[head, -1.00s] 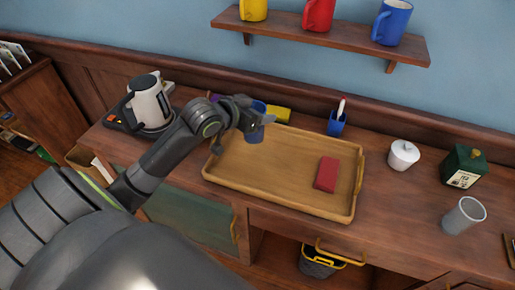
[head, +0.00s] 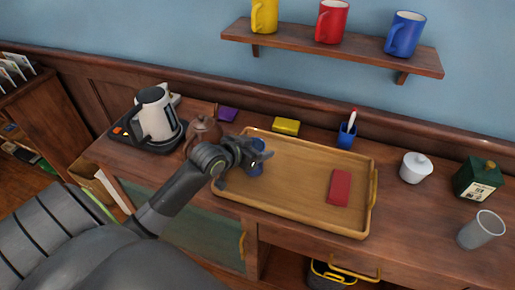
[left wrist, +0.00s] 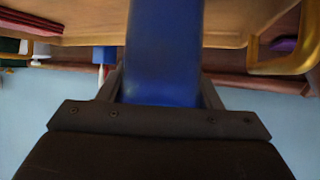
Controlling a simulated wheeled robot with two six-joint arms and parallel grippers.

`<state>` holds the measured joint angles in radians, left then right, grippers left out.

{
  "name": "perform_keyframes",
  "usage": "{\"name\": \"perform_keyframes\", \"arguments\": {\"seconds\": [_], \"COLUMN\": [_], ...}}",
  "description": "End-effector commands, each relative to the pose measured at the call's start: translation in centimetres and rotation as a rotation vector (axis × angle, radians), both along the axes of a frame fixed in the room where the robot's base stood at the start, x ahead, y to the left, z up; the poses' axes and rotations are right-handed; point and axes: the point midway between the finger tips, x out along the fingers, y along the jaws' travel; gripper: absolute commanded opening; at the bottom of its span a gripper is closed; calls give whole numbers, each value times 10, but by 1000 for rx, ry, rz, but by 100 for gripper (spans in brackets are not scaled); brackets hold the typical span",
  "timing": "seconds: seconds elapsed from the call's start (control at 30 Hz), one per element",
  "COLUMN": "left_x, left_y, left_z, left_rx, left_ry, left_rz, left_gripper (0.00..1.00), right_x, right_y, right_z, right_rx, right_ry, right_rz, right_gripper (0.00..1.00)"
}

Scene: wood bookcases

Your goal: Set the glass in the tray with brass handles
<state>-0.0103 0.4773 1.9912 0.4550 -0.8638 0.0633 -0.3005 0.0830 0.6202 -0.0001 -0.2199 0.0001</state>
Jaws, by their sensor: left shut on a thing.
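The wooden tray with brass handles (head: 300,160) lies on the counter, with a red block inside its right part. My left gripper (head: 254,158) is over the tray's left end, shut on a blue glass (head: 256,170). Only part of the glass shows behind the fingers in the head view. In the left wrist view the blue glass (left wrist: 165,50) fills the space between the fingers. I cannot tell whether its base touches the tray floor. A grey, see-through tumbler (head: 482,230) stands on the counter at the right. My right gripper is not in view.
The red block (head: 340,187) lies in the tray; its middle is clear. A kettle (head: 155,115) and a brown pot (head: 203,130) stand left. A yellow block (head: 286,127) and blue pen cup (head: 346,135) are behind the tray.

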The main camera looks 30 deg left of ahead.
Motion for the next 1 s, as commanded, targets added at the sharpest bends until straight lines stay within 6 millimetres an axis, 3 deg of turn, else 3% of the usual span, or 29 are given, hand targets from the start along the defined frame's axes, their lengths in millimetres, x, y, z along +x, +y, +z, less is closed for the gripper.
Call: {"name": "perform_keyframes", "arguments": {"seconds": [0.33, 0.37, 0.53, 0.87, 1.0], "left_x": [0, 0, 0, 0, -12], "left_y": [0, 0, 0, 0, 3], "left_z": [-4, -4, -4, 1, 6], "left_rx": [1, 2, 2, 2, 5], "left_ry": [-2, -1, -1, -2, -3], "left_rz": [-1, -1, -1, -1, -1], "left_gripper": [30, 60, 80, 80, 80], "right_x": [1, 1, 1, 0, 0], "right_y": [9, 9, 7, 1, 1], "right_z": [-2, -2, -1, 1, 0], "right_rx": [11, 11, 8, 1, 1], "right_ry": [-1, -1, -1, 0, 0], "right_rz": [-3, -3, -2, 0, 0], "right_gripper": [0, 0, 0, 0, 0]}}
